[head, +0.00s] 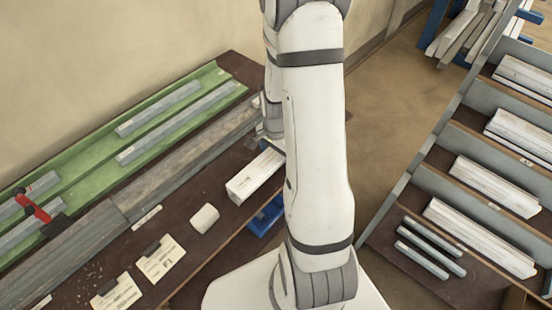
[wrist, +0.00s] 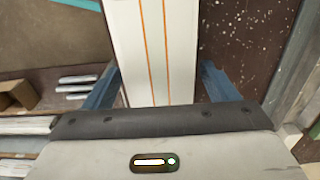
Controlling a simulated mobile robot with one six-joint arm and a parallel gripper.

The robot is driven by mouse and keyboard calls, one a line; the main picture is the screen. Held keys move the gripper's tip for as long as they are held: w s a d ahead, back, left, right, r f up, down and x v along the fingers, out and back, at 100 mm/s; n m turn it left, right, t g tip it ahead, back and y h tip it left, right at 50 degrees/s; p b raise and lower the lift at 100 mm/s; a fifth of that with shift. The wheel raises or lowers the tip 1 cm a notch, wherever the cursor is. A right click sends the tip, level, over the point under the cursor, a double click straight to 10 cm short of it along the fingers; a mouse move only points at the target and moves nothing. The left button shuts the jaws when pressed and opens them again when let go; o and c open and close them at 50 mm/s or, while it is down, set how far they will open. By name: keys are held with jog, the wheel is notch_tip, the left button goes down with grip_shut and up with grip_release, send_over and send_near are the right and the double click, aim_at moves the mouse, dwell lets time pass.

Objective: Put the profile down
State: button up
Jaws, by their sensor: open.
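A white profile (wrist: 155,50) with two thin orange lines lies between the two blue fingers of my gripper (wrist: 158,82) in the wrist view. The fingers are open, with a gap showing on each side of the profile. In the head view a white profile (head: 256,175) lies on the dark bench (head: 225,218) near its front edge, and appears to be the same one. Its right end is hidden behind my arm. My gripper is mostly hidden there too.
A green channel (head: 90,160) with grey bars runs along the back of the bench, beside a long grey rail (head: 160,180). A small white block (head: 204,218) and paper cards (head: 161,257) lie left of the profile. A rack (head: 420,190) holds white profiles on the right.

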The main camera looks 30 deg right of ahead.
aim_at(275, 153)
jog(key=r+b, duration=0.1)
jog(key=r, duration=0.4)
jog(key=shift+a+r, duration=0.15)
jog(key=shift+a, duration=0.05)
jog(key=s+a+r+n+t, duration=0.1)
jog(key=s+a+r+n, duration=0.5)
jog(key=r, duration=0.3)
jog(key=s+a+r+n+t, duration=0.2)
jog(key=s+a+r+n, duration=0.3)
jog(key=r, duration=0.5)
jog(key=s+n, duration=0.1)
jog(key=n, duration=0.1)
jog(key=shift+s+a+n, duration=0.35)
jog(key=shift+s+n, duration=0.05)
jog(key=shift+o, duration=0.4)
